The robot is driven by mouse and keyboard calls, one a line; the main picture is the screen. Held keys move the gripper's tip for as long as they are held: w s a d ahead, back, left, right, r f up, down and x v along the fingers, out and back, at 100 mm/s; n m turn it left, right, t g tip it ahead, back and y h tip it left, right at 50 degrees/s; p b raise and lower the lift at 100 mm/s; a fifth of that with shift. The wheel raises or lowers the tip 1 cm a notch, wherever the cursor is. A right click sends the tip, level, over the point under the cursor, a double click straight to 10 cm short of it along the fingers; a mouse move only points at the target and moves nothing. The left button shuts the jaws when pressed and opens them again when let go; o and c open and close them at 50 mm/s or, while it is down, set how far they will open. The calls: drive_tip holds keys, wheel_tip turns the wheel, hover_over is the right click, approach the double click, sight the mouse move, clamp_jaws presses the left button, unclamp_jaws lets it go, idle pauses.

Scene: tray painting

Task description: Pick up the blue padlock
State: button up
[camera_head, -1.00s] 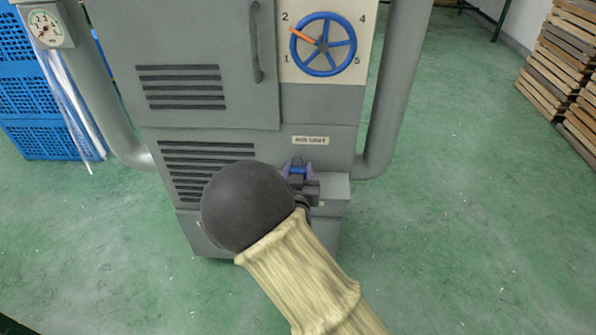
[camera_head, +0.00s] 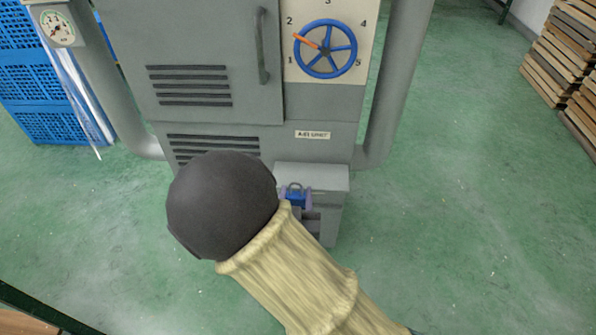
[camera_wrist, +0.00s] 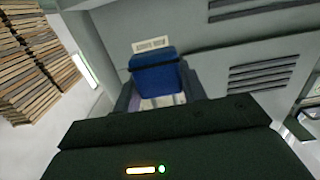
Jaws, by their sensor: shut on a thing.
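The blue padlock (camera_head: 296,198) shows just right of my dark round wrist in the head view, with its grey shackle pointing up. In the wrist view the blue padlock (camera_wrist: 155,75) sits between the two fingers of my gripper (camera_wrist: 158,92). My gripper (camera_head: 297,203) is shut on it, one finger on each side. In the head view my arm hides most of the gripper. The padlock appears in front of the grey ledge (camera_head: 325,177); the gap between them is hard to judge.
A grey cabinet (camera_head: 210,110) with vents, a door handle and a blue valve wheel (camera_head: 326,49) stands ahead. Thick grey pipes run down both sides. Blue crates (camera_head: 55,125) are at left, wooden pallets (camera_head: 560,65) at right. Green floor (camera_head: 470,220) is open at right.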

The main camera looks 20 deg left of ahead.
drive_tip(key=p+v, duration=0.4)
drive_tip(key=p, duration=0.2)
drive_tip(key=shift+s+d, duration=0.1)
drive_tip(key=shift+s, duration=0.05)
idle(0.5)
drive_tip(key=w+d+f+m+h, duration=0.1)
drive_tip(key=w+d+m+h, duration=0.2)
drive_tip(key=w+d, duration=0.7)
drive_tip(key=w+d+f+m+h, duration=0.2)
drive_tip(key=w+d+h, duration=0.4)
drive_tip(key=d, duration=1.3)
drive_tip(key=w+m, duration=0.1)
drive_tip(key=w, duration=0.3)
drive_tip(key=shift+w, duration=0.3)
